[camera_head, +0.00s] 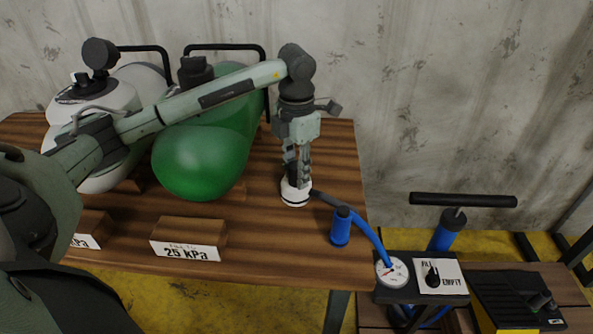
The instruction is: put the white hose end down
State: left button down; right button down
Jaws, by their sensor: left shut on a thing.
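The white hose end (295,195) is a short white, round piece with a dark band, at the right part of the wooden table. My left gripper (297,172) points down from above and is shut on it. The hose end is at or just above the table top; I cannot tell whether it touches. A dark piece runs from it to the right, towards a blue cylinder (340,230) and the blue hose (371,236), which leads to the pump's gauge. My right gripper is not in view.
A green inflated tube (200,163) and a white one (95,100) lie left on the table (270,245). A "25 kPa" block (188,239) stands at the front. A pump with a gauge (391,272) and fill/empty knob (433,277) stands right, beside a yellow-black box (515,300).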

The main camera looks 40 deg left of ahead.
pick_arm(q)
jog(key=shift+f, duration=0.1)
jog(key=c, duration=1.2)
grip_release()
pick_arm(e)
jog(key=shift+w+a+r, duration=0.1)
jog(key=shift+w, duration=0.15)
pick_arm(q)
jog(key=shift+r, duration=0.35)
notch_tip(320, 180, up, 11)
jog(key=shift+f+p, duration=0.1)
jog(key=shift+p, duration=0.25)
jog(key=shift+r, duration=0.4)
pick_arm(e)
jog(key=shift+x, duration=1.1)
